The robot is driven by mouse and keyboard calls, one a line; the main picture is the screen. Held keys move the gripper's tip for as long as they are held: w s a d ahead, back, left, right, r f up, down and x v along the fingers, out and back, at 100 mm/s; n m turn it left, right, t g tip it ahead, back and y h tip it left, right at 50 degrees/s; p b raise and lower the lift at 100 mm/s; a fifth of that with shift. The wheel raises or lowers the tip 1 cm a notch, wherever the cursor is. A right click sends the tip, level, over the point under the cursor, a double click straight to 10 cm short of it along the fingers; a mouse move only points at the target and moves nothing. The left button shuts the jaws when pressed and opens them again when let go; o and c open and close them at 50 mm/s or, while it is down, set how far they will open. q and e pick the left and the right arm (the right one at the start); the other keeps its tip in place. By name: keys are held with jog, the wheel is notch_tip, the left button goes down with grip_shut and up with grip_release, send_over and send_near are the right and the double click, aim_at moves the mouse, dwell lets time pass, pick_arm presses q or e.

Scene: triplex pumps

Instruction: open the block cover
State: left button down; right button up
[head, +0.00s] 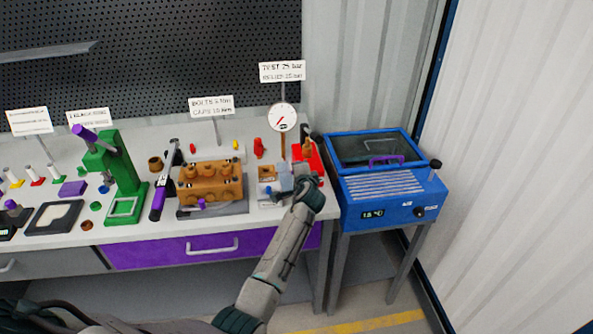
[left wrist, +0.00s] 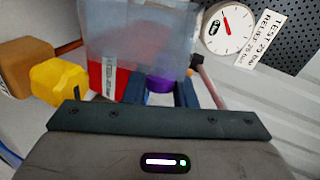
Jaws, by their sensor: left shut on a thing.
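The block cover (head: 285,182) is a clear, bluish panel at the right end of the bench, by the small brown test block (head: 266,173). In the left wrist view the cover (left wrist: 135,35) fills the upper middle, with a purple handle (left wrist: 160,83) at its near edge. My left gripper (head: 303,185) is at the cover's right side, its jaws (left wrist: 161,92) shut on the purple handle. How far the cover is tilted is hard to tell, as the gripper hides part of it. My right gripper is not in view.
A pressure gauge (head: 282,118) on a post stands behind the cover, and a red tray (head: 312,165) lies close by. The brown pump (head: 210,183) sits to the left. A blue oven (head: 385,188) stands right of the bench. A yellow part (left wrist: 60,82) shows beside the cover.

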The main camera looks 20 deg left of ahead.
pick_arm(q)
jog(key=shift+w+d+f, duration=0.1)
jog(key=shift+d+f, duration=0.05)
jog(key=shift+f, duration=0.1)
dwell(0.4)
jog(key=c, duration=1.2)
grip_release()
jog(key=shift+b+v, duration=1.2)
jog(key=shift+v, duration=4.25)
